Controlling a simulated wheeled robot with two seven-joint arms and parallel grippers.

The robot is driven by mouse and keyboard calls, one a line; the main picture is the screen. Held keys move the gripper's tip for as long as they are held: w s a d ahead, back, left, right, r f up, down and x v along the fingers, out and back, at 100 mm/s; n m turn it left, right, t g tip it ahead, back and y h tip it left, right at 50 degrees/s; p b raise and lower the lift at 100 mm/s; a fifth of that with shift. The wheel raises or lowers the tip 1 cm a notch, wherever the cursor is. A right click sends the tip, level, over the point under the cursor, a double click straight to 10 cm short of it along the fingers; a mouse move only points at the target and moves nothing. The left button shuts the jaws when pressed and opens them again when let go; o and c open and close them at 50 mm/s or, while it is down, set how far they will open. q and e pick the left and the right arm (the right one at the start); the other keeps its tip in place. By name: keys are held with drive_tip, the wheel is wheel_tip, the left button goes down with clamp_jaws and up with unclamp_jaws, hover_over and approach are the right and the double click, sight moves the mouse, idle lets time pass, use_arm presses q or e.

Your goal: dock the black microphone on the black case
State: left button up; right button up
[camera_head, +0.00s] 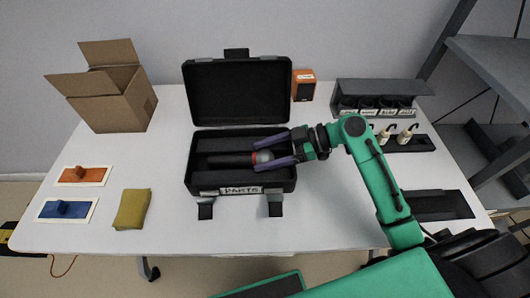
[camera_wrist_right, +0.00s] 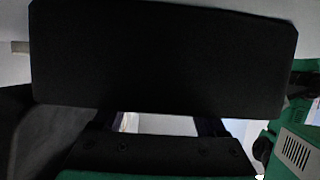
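The black case (camera_head: 208,185) stands open on the table, with its lid (camera_head: 237,90) raised at the back and a "PARTS" label on its front. The black microphone (camera_head: 232,160), with a red ring and a grey head, lies sideways in the case's tray, head to the right. My right gripper (camera_head: 260,154) reaches in from the right. Its two purple fingers are spread, one behind and one in front of the microphone's head, with visible gaps. In the right wrist view the fingers (camera_wrist_right: 165,124) are apart; a large dark panel hides most of the scene. My left gripper is not in view.
A cardboard box (camera_head: 105,100) stands back left. The table's front middle is clear.

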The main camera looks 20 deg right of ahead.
drive_tip(key=shift+o, duration=0.3)
drive_tip(key=shift+r, duration=0.1)
drive_tip(key=shift+d, duration=0.15)
drive_tip(key=v, duration=1.1)
drive_tip(key=shift+d+b, duration=0.3)
drive_tip(key=shift+d, duration=0.05)
drive_tip(key=shift+s+r, duration=0.1)
drive_tip(key=shift+r, duration=0.05)
